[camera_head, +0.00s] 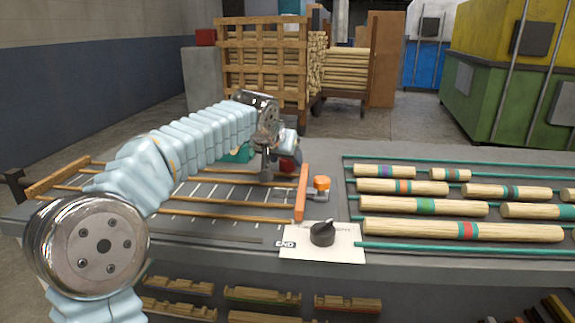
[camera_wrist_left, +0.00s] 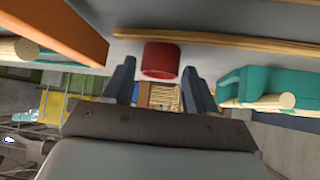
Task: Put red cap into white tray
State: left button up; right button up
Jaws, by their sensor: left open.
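A red cap (camera_wrist_left: 160,60) shows in the wrist view at the fingertips of my left gripper (camera_wrist_left: 160,75). The fingers are open, one on each side of the cap, with gaps between them and it. In the head view the left gripper (camera_head: 278,170) is low over the far part of the bench, and the dark red cap (camera_head: 291,163) shows at its right side, partly hidden. I cannot make out a white tray in either view. My right gripper is not in view.
An orange bar (camera_head: 301,192) and an orange-topped part (camera_head: 321,184) stand right of the gripper. A teal holder (camera_head: 240,155) is behind the arm. A white panel with a black knob (camera_head: 322,233) lies in front. Striped dowels (camera_head: 425,206) lie on teal rails at right.

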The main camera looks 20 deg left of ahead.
pick_arm(q)
jog(key=shift+w+f, duration=0.25)
jog(key=shift+w, duration=0.05)
jog(key=c, duration=0.9)
jog(key=shift+r, duration=0.1)
